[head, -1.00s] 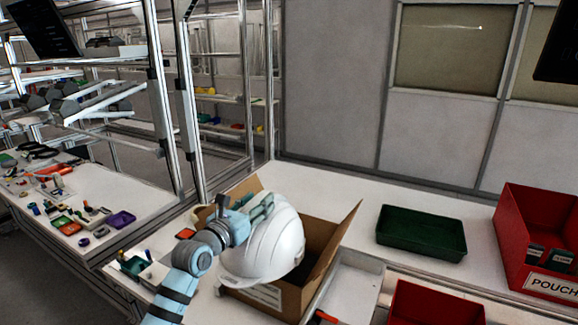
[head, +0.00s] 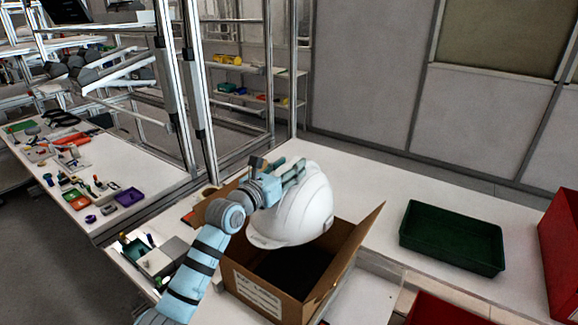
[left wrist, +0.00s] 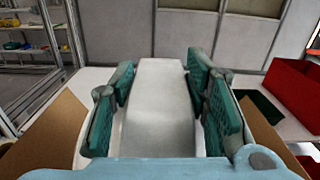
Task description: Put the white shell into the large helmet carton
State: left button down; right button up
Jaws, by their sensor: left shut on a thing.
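The white shell (head: 300,212) is a white hard helmet in the head view. My left gripper (head: 285,178) is shut on it at its upper left side. In the left wrist view the white shell (left wrist: 158,105) lies between the green finger pads (left wrist: 155,95). The large helmet carton (head: 262,297) is an open brown cardboard box with raised flaps and a printed label on its front. The shell is above the back part of its opening, and the dark inside shows below it. Whether the shell touches the carton's rim cannot be told. My right gripper is not in view.
A dark green tray (head: 452,237) lies on the white table right of the carton. A red bin (head: 563,255) stands at the right edge. A metal frame rises behind the left side. Another table (head: 100,215) with small parts is at the left.

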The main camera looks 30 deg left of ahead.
pick_arm(q)
jog(key=shift+s+r, duration=0.1)
jog(key=shift+r, duration=0.05)
jog(key=f+b, duration=0.2)
jog(key=f, duration=0.2)
jog(key=f+b, duration=0.3)
jog(key=shift+w+f, duration=0.2)
jog(key=shift+f, duration=0.2)
jog(key=shift+w+f+b, duration=0.1)
jog(key=shift+f+b, duration=0.15)
jog(key=shift+b, duration=0.05)
dwell(0.4)
notch_tip(320, 180, down, 14)
jog(key=b, duration=1.1)
jog(key=shift+f, duration=0.2)
jog(key=c, duration=0.8)
grip_release()
dwell(0.9)
